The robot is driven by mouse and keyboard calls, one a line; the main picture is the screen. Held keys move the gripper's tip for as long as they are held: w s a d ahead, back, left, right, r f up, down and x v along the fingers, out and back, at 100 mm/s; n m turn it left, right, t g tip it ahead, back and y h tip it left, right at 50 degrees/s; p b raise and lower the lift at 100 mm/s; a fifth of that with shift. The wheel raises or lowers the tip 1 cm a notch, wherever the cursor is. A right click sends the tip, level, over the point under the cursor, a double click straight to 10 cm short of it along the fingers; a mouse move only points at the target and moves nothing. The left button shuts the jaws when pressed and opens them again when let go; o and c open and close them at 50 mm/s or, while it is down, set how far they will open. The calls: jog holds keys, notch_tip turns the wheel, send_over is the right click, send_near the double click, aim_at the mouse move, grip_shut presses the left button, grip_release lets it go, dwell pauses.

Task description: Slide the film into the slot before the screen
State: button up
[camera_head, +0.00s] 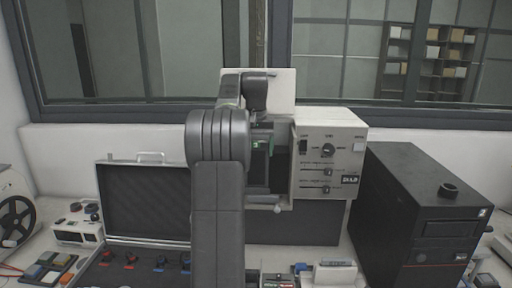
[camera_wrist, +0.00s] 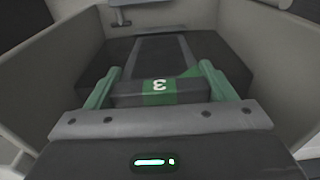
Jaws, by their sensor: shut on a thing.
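The film, a dark block with a green band marked 3 (camera_wrist: 160,92), sits between the green fingers of my gripper (camera_wrist: 160,76) in the wrist view. My gripper is shut on it. Beyond it, a dark surface with a raised middle strip (camera_wrist: 163,52) lies between pale walls. In the head view, my arm hides most of the gripper, which is at the left side of the pale press with a control panel (camera_head: 329,160). The slot and the screen cannot be clearly told apart; whether the film touches the slot is not visible.
A black boxy machine (camera_head: 415,215) stands right of the press. An open dark case (camera_head: 143,200) with small tools is at left, beside a small white device (camera_head: 77,231) and a reel (camera_head: 14,219). Small items lie in front. A windowed wall is behind.

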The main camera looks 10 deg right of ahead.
jog(key=shift+f, duration=0.5)
jog(key=shift+f+b, duration=0.4)
jog(key=shift+f, duration=0.4)
jog(key=o, duration=1.3)
jog(key=shift+r, duration=0.15)
jog(key=r, duration=0.4)
jog(key=r+p, duration=0.1)
jog(key=r, duration=0.2)
jog(key=s+r, duration=0.1)
jog(key=r, duration=0.3)
jog(key=shift+a+r, duration=0.15)
jog(key=shift+r, duration=0.2)
